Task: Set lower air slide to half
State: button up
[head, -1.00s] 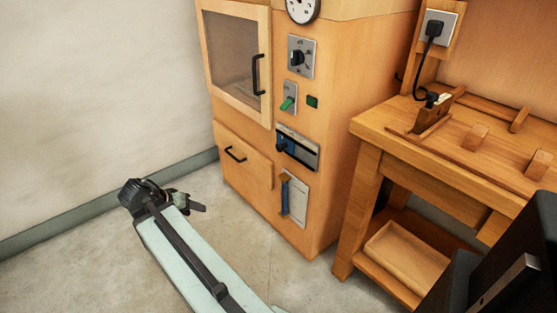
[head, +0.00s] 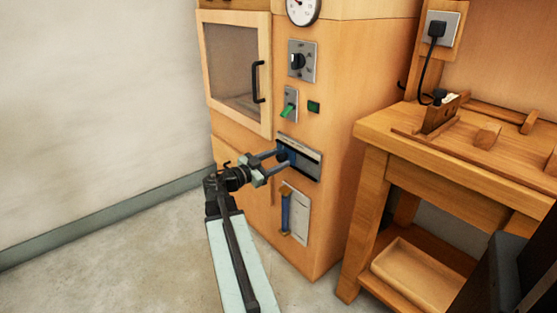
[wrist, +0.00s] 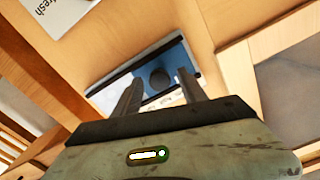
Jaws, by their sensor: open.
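A horizontal slide plate (head: 308,163), grey with a dark slot, is set in the front of the wooden cabinet. A blue part (head: 283,152) shows at its left end. In the wrist view the plate (wrist: 108,88) carries a round dark knob (wrist: 158,77), which lies between and beyond my fingers. My gripper (head: 281,158) is open, its two fingers pointing at the plate's left end. In the wrist view it (wrist: 160,90) spans the knob; whether it touches is unclear. Below is a pale panel (head: 299,220) with an upright blue bar (head: 285,211). Which one is the lower air slide I cannot tell.
Above the plate are a green lever (head: 288,111), a dark knob (head: 297,61) and a gauge (head: 303,8). A glass door (head: 232,65) with a black handle is at upper left. A wooden bench (head: 440,150) stands at right. Floor at left is clear.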

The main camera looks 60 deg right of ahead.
jog(key=shift+s+d, duration=0.2)
jog(key=shift+d, duration=0.4)
grip_shut()
dwell(1.0)
